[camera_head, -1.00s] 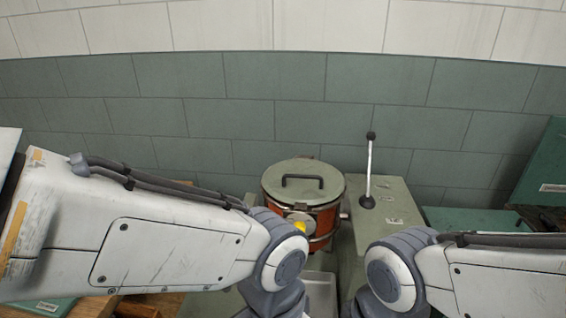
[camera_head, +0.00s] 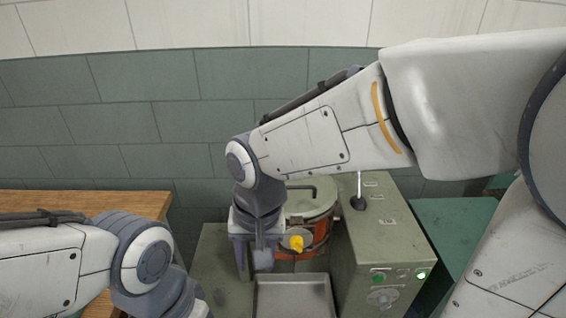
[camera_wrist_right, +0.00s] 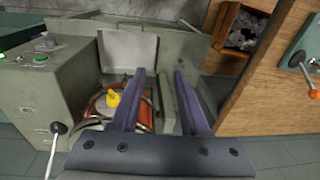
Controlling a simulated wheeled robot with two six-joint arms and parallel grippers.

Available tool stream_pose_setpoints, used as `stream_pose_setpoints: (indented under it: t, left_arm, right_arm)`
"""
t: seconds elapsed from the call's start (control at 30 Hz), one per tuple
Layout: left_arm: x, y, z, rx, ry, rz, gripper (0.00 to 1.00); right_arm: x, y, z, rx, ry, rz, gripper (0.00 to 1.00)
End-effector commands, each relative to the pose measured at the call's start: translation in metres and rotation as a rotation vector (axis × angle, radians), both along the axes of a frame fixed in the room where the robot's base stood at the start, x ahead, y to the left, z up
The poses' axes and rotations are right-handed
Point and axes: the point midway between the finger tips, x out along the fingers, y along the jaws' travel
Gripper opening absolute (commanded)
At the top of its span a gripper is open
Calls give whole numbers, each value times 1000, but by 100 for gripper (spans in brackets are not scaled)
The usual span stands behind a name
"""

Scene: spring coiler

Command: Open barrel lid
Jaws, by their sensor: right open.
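The orange barrel (camera_head: 315,235) stands at the centre of the green machine, with its grey-green lid (camera_head: 318,205) lying on top. The lid's dark handle (camera_head: 318,188) is partly hidden behind my right arm. A yellow knob (camera_head: 296,243) on a round plate sits on the barrel's front. My right gripper (camera_head: 254,262) points down at the barrel's front left, apart from the knob. In the right wrist view my right gripper (camera_wrist_right: 160,73) is open and empty, with the yellow knob (camera_wrist_right: 113,99) left of its fingers. My left gripper is outside the frame; only its arm shows.
A metal tray (camera_head: 292,292) lies in front of the barrel. The control box (camera_head: 385,250), with buttons and a lever (camera_head: 358,201), stands at the right. A wooden bench (camera_head: 90,202) is at the left. The tiled wall is behind.

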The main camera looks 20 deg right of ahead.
Motion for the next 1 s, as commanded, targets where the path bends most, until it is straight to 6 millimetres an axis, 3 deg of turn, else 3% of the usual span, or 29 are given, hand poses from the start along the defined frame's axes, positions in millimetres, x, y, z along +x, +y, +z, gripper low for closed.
stream_pose_setpoints:
  t: [0.03, 0.2, 0.4, 0.53, 0.67, 1.0]
  left_arm:
    - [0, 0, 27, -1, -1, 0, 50]
    - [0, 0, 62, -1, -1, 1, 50]
    - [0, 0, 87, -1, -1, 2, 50]
    - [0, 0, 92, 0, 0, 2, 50]
    - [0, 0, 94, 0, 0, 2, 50]
    - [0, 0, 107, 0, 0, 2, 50]
  right_arm:
    - [28, -12, 30, 7, -4, -210, 45]
    - [100, -59, 75, 46, -26, -869, 45]
    - [150, -113, 103, 97, -59, -1402, 45]
    - [163, -130, 109, 116, -69, -1565, 45]
    - [168, -135, 102, 120, -69, -1610, 45]
    - [178, -137, 44, 117, -67, -1608, 45]
